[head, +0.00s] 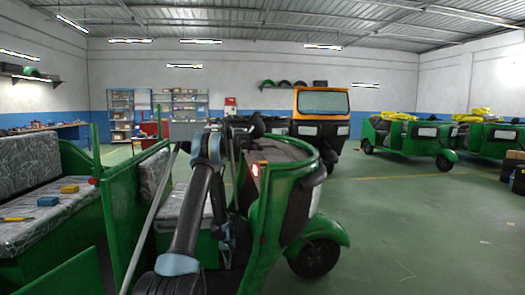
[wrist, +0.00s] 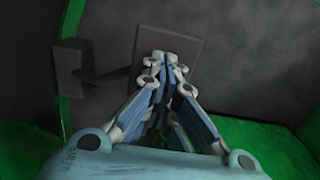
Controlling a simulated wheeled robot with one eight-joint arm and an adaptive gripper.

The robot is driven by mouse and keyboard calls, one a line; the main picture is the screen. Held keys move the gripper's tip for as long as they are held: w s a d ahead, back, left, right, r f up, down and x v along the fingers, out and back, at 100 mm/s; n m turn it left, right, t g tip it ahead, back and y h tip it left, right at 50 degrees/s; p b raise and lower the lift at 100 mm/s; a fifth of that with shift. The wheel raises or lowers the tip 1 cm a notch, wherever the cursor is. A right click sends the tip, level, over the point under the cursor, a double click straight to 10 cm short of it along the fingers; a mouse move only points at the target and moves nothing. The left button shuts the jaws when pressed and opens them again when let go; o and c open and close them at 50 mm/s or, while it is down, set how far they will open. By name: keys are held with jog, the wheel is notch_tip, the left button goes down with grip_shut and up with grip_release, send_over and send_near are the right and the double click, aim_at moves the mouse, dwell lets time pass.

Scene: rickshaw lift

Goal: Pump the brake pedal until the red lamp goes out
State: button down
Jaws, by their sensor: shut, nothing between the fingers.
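The red lamp (head: 255,170) glows on the dash of the green rickshaw (head: 270,215) in the head view. In the wrist view a dark grey rectangular pedal plate (wrist: 190,48) stands in the footwell; I take it for the brake pedal. My gripper (wrist: 166,58) is shut and empty, its fingertips in front of that plate and covering its middle. I cannot tell whether they touch it. In the head view my arm reaches down into the rickshaw's front, and the pedal is hidden there.
A second, smaller dark plate (wrist: 68,68) with a bar stands left of the pedal. Green body panels edge the footwell. The rickshaw's patterned bench (head: 40,185) holds a yellow block (head: 70,189) and a blue block (head: 47,201). Open floor (head: 410,225) lies to the right.

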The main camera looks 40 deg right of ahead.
jog(key=shift+f, duration=1.4)
dwell(1.2)
jog(key=shift+r, duration=4)
